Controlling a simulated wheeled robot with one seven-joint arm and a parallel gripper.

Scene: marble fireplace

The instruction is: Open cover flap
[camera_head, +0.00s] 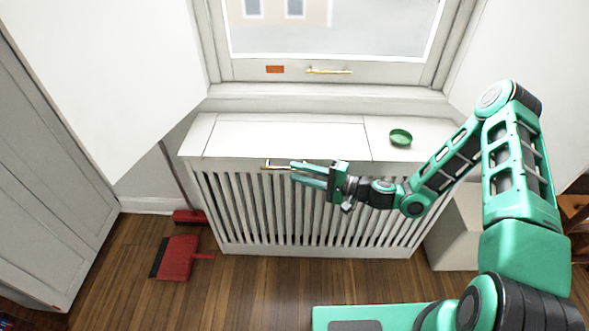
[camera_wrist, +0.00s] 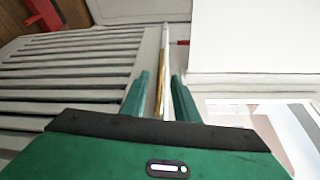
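The cover flap (camera_head: 285,134) is a flat white panel in the top of the slatted white radiator cover under the window. It lies level, flush with the top around it. A thin brass handle (camera_head: 276,166) runs along its front edge. My gripper (camera_head: 292,174) is at the front edge, pointing left, with its fingers apart. In the wrist view the brass handle (camera_wrist: 161,84) lies lengthwise between the fingers of my gripper (camera_wrist: 160,76), with a gap visible on both sides. My gripper is open and holds nothing.
A green bowl (camera_head: 400,137) stands on the cover top, right of the flap. A red dustpan (camera_head: 178,257) and a red broom head (camera_head: 188,216) are on the wooden floor at left. The window sill (camera_head: 320,91) is behind the cover.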

